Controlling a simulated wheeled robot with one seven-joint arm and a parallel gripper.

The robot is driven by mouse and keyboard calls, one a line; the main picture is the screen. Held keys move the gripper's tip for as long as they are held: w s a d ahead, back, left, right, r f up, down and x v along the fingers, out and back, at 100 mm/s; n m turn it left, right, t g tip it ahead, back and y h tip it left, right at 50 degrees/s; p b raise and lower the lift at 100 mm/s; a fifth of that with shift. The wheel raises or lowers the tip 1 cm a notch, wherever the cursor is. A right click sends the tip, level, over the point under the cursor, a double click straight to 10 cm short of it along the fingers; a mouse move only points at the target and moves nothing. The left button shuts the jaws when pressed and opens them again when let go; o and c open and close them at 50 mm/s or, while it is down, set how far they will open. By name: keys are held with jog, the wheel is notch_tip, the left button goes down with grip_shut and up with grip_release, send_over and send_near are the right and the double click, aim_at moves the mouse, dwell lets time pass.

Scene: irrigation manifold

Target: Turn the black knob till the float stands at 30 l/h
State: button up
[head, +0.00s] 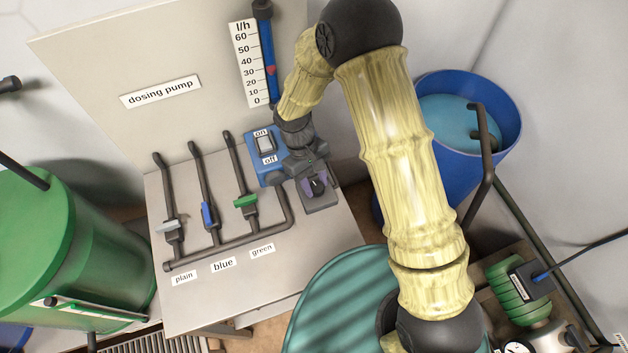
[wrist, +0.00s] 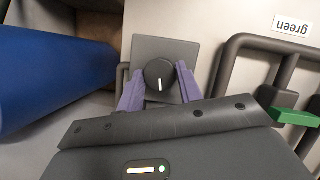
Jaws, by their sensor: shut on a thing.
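The black knob (wrist: 159,75) sits on a grey square plate (wrist: 176,48) in the wrist view, with a white pointer mark on its face towards the bottom of the picture. My gripper (wrist: 158,88) has its two purple fingers on either side of the knob, shut on it. In the head view my gripper (head: 307,180) is at the knob (head: 318,186), on the right of the bench. The red float (head: 270,69) is in the blue-filled tube beside the l/h scale (head: 252,70). It stands at about the 30 mark, as closely as I can read it.
A blue pump box (head: 265,150) with an on/off switch is just left of my gripper. Several pipes with grey, blue and green (head: 246,201) valve handles stand further left. A blue barrel (head: 455,150) is on the right and a green tank (head: 70,250) on the left.

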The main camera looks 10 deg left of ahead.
jog(key=o, duration=1)
jog(key=shift+w, duration=0.1)
jog(key=b+v, duration=0.3)
jog(key=v, duration=1.4)
jog(key=shift+a+r, duration=0.15)
jog(key=s+d+m+t+y, duration=0.1)
jog(key=s+d+m, duration=0.1)
jog(key=d, duration=0.7)
jog(key=s+d+m+t+y, duration=0.1)
jog(key=d+m, duration=0.4)
jog(key=d, duration=0.5)
jog(key=s+d+m+t+y, duration=0.1)
jog(key=s+d+m+t, duration=0.2)
jog(key=d, duration=0.6)
jog(key=shift+s+d+f, duration=0.2)
jog(key=shift+d+f, duration=0.05)
jog(key=shift+f, duration=0.05)
